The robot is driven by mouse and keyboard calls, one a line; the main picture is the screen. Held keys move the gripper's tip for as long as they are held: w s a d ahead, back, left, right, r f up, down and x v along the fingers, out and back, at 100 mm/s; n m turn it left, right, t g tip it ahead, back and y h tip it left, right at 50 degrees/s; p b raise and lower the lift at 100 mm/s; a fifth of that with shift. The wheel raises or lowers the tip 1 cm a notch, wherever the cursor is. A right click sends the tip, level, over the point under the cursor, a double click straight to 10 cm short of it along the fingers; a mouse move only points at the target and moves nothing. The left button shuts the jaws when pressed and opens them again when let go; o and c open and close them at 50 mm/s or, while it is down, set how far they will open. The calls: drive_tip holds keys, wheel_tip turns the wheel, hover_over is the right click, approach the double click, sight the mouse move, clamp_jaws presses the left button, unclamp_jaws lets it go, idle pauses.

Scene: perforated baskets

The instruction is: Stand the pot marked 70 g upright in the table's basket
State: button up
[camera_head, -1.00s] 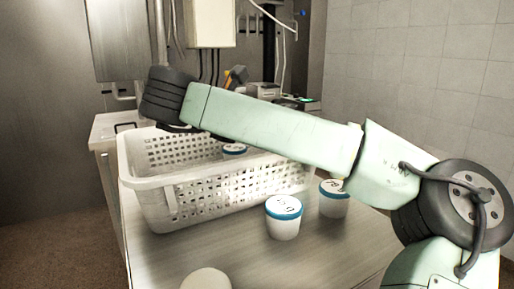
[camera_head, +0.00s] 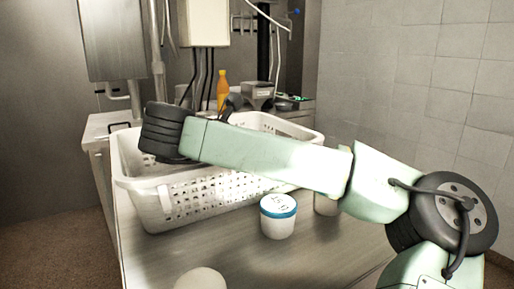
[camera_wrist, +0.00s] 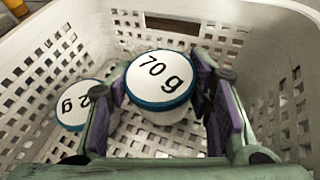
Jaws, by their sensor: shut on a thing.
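The pot marked 70 g (camera_wrist: 158,82) is white with a blue-rimmed lid and shows in the wrist view. My gripper (camera_wrist: 170,100) is shut on it, one finger on each side. The pot looks upright, lid facing the camera, inside the white perforated basket (camera_wrist: 262,45). I cannot tell whether its base touches the basket floor. In the head view the basket (camera_head: 180,205) stands on the table; my arm hides the gripper and the held pot there.
Another lidded pot (camera_wrist: 75,105), its marking partly visible, is in the basket at left. On the table a white pot with a blue lid (camera_head: 278,218) stands before the basket, another pot (camera_head: 326,205) is partly behind my arm, and a pale rounded thing (camera_head: 202,279) is at the front.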

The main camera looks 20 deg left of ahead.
drive_tip(key=shift+f+b, duration=0.35)
drive_tip(key=shift+b, duration=0.4)
drive_tip(key=o, duration=1.1)
drive_tip(key=shift+o, duration=0.2)
drive_tip(key=shift+r, duration=0.15)
drive_tip(key=shift+r+p, duration=0.5)
drive_tip(key=shift+p, duration=0.65)
drive_tip(key=p+v, duration=0.7)
drive_tip(key=p, duration=0.1)
drive_tip(key=shift+s+r, duration=0.2)
